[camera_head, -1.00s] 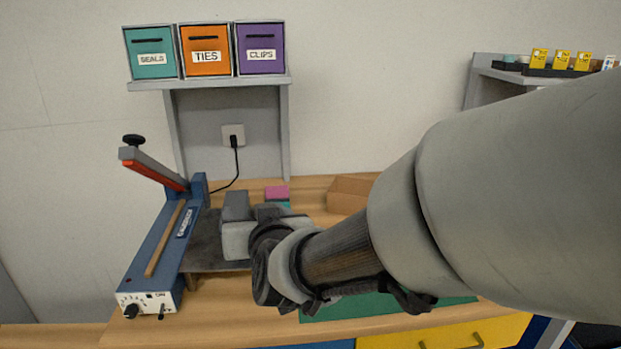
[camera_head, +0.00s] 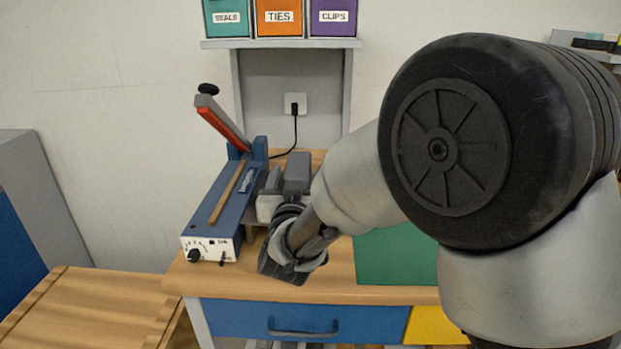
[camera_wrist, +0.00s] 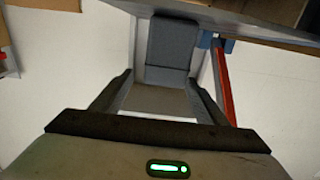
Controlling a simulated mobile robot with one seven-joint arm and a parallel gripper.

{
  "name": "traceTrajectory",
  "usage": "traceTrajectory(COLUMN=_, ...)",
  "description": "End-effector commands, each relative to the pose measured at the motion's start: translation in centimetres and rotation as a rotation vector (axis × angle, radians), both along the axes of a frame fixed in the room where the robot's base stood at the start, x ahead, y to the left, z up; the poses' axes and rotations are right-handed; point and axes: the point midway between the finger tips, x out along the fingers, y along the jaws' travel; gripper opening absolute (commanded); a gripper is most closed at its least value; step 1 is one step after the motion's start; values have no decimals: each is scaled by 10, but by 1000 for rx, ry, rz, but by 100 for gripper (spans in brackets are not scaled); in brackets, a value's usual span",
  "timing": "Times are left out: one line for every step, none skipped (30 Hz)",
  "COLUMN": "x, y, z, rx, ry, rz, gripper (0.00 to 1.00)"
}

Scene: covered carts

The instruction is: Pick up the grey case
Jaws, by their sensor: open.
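The grey case (camera_wrist: 172,48) shows in the wrist view as an upright blue-grey block beyond my fingertips and roughly between their lines. In the head view a grey block that looks like this case (camera_head: 297,170) stands on the bench beside the blue trimmer-like machine. My gripper (camera_wrist: 163,78) is open, with its two dark fingers apart and nothing visibly held. In the head view my gripper (camera_head: 271,192) is close to the case, partly hidden by my wrist. I cannot tell whether a finger touches the case.
The blue machine (camera_head: 225,205) with its raised red lever (camera_head: 221,124) stands close to the left of my gripper. A shelf (camera_head: 280,43) with labelled boxes is above. A green mat (camera_head: 395,262) lies right on the bench. A black cable (camera_head: 295,135) hangs behind.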

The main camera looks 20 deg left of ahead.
Motion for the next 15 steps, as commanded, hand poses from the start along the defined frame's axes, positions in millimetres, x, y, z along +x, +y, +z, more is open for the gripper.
traceTrajectory(x=6, y=2, z=-1, rx=0, ry=0, rz=-1, gripper=67)
traceTrajectory(x=9, y=2, z=-1, rx=0, ry=-1, rz=-1, gripper=67)
traceTrajectory(x=12, y=3, z=0, rx=0, ry=-1, rz=-1, gripper=67)
traceTrajectory(x=13, y=3, z=0, rx=-1, ry=0, rz=-1, gripper=67)
traceTrajectory(x=15, y=3, z=-1, rx=-1, ry=0, rz=-1, gripper=67)
traceTrajectory(x=16, y=4, z=-1, rx=-1, ry=0, rz=-1, gripper=67)
traceTrajectory(x=18, y=5, z=-1, rx=0, ry=0, rz=-1, gripper=67)
traceTrajectory(x=21, y=6, z=-2, rx=0, ry=0, rz=-1, gripper=67)
traceTrajectory(x=26, y=8, z=-4, rx=0, ry=0, rz=-2, gripper=67)
traceTrajectory(x=30, y=9, z=-5, rx=1, ry=0, rz=-2, gripper=67)
traceTrajectory(x=35, y=11, z=-6, rx=1, ry=0, rz=-2, gripper=67)
traceTrajectory(x=41, y=14, z=-8, rx=1, ry=0, rz=-2, gripper=67)
traceTrajectory(x=45, y=16, z=-9, rx=1, ry=1, rz=-1, gripper=67)
traceTrajectory(x=49, y=17, z=-8, rx=1, ry=-1, rz=-1, gripper=67)
traceTrajectory(x=54, y=19, z=-7, rx=0, ry=-1, rz=-1, gripper=67)
